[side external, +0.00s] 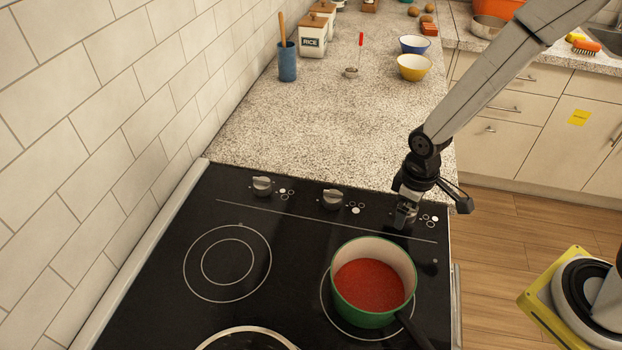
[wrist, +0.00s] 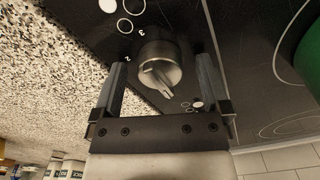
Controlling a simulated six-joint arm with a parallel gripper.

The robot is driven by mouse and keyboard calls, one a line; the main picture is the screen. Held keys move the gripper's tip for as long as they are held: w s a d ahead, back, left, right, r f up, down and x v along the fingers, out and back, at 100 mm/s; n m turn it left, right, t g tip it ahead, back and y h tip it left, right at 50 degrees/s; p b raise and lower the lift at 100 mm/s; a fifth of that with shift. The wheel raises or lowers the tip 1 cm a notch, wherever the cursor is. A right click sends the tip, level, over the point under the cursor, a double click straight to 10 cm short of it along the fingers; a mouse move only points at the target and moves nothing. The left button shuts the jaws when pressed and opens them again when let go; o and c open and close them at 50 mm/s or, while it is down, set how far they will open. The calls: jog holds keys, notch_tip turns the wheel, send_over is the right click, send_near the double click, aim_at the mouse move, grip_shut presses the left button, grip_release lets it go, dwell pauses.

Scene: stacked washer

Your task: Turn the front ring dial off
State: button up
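The dial under my gripper (side external: 405,218) is a round silver-grey knob (wrist: 159,70) with a raised grip bar, on the black cooktop's control strip. In the wrist view the knob lies between my two fingers, with gaps visible on both sides; my gripper (wrist: 160,64) is open. The knob's bar points down and right in that view, and printed numbers 2 and 3 show beside it. In the side view my gripper is low over the right-hand dial and mostly hides it. Whether the fingers touch the cooktop I cannot tell.
A green pot of red sauce (side external: 373,280) stands on a ring close in front of my gripper. Two other dials, the middle one (side external: 333,199) and the left one (side external: 262,186), sit along the strip. The speckled counter (side external: 330,125) behind is mostly clear; a tiled wall (side external: 110,90) is left.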

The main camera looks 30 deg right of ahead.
jog(key=shift+r, duration=0.15)
jog(key=shift+r, duration=3.75)
jog(key=s+d+r+m+t, duration=0.1)
jog(key=s+d+m+t, duration=0.1)
jog(key=s+d+m, duration=0.2)
jog(key=shift+s+d+r+m+t, duration=0.3)
jog(key=shift+d, duration=0.45)
